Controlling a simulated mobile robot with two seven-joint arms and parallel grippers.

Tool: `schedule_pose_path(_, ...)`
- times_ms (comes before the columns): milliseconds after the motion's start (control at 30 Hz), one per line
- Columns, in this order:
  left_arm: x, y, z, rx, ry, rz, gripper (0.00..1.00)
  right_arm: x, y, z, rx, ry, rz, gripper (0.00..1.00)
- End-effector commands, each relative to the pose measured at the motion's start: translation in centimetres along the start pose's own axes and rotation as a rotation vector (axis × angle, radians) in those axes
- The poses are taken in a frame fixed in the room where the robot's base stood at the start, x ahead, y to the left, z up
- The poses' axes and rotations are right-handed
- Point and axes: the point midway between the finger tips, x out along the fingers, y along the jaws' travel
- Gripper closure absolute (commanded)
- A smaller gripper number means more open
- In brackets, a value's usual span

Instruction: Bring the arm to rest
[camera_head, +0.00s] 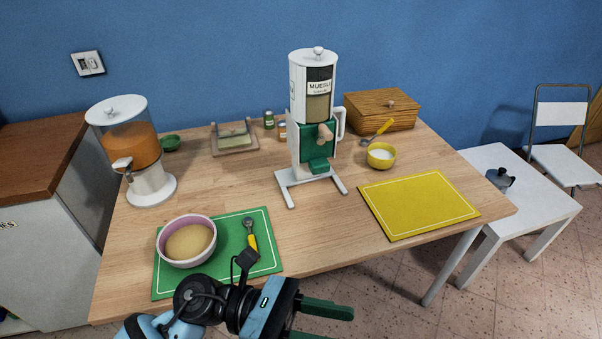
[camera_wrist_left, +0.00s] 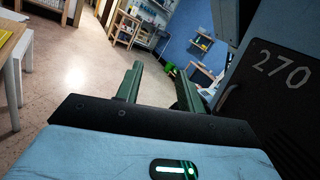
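My left gripper (camera_head: 335,326) is at the bottom of the head view, in front of the table's near edge. Its two green fingers are apart with nothing between them. In the left wrist view the open fingers (camera_wrist_left: 160,72) point out over the room's floor, away from the table things. My left arm comes in from the lower left, just in front of the green mat (camera_head: 266,262). My right gripper is not in view.
The wooden table (camera_head: 310,235) holds a purple bowl (camera_head: 187,241), a muesli dispenser (camera_head: 316,115), an orange-filled dispenser (camera_head: 131,150), a yellow mat (camera_head: 418,204) and a yellow bowl (camera_head: 381,156). A white side table (camera_head: 535,205) stands right. Floor (camera_head: 400,305) beside the gripper is clear.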

Motion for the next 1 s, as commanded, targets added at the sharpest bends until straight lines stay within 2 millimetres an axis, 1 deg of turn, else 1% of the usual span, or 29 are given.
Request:
schedule_pose_path(33,-0.3,0.1,1.1,-0.125,-0.122,0.049,0.62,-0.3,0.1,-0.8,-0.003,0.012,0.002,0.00)
schedule_pose_path(100,-1.3,0.7,2.1,-0.304,-0.291,0.114,0.62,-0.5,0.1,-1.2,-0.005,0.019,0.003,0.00)
schedule_pose_path(167,-2.6,1.5,2.5,-0.461,-0.435,0.170,0.62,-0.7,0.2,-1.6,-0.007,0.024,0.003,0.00)
schedule_pose_path(200,-3.7,2.0,2.6,-0.566,-0.532,0.205,0.62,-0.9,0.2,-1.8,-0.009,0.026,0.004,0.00)
schedule_pose_path(267,-5.6,2.8,2.2,-0.726,-0.677,0.256,0.62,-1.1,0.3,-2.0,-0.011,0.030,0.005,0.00)
schedule_pose_path(300,-6.9,3.3,1.7,-0.833,-0.774,0.288,0.62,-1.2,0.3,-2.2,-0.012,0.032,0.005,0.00)
schedule_pose_path(367,-9.1,3.9,0.5,-0.993,-0.921,0.336,0.62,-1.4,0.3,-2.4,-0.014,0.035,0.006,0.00)
schedule_pose_path(400,-10.6,4.1,-0.7,-1.099,-1.021,0.365,0.62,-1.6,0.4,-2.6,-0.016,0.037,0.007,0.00)
schedule_pose_path(467,-12.9,4.2,-2.8,-1.256,-1.172,0.411,0.62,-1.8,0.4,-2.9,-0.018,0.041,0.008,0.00)
schedule_pose_path(500,-14.4,4.1,-4.5,-1.358,-1.276,0.440,0.62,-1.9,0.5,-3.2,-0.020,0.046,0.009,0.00)
schedule_pose_path(567,-16.5,3.5,-7.4,-1.510,-1.434,0.481,0.62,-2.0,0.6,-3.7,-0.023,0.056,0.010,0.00)
schedule_pose_path(600,-17.8,2.9,-9.5,-1.607,-1.541,0.507,0.62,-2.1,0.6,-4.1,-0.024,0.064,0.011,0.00)
schedule_pose_path(667,-19.6,1.5,-12.8,-1.745,-1.702,0.542,0.62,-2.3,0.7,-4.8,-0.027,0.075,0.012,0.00)
schedule_pose_path(700,-20.5,0.4,-14.9,-1.828,-1.807,0.563,0.62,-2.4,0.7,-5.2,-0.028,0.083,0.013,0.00)
schedule_pose_path(767,-21.7,-1.5,-18.0,-1.938,-1.957,0.594,0.62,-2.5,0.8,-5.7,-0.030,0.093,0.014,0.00)
schedule_pose_path(800,-22.3,-2.9,-19.9,-2.003,-2.051,0.608,0.62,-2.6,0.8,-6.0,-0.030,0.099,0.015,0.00)
schedule_pose_path(867,-22.9,-4.9,-22.4,-2.084,-2.180,0.628,0.62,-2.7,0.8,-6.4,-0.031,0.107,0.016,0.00)
schedule_pose_path(900,-23.1,-6.1,-23.8,2.094,2.221,-0.630,0.62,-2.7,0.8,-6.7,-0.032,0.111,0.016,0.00)
schedule_pose_path(1000,-23.5,-8.7,-26.4,1.958,2.135,-0.587,0.62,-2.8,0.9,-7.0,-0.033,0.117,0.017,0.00)
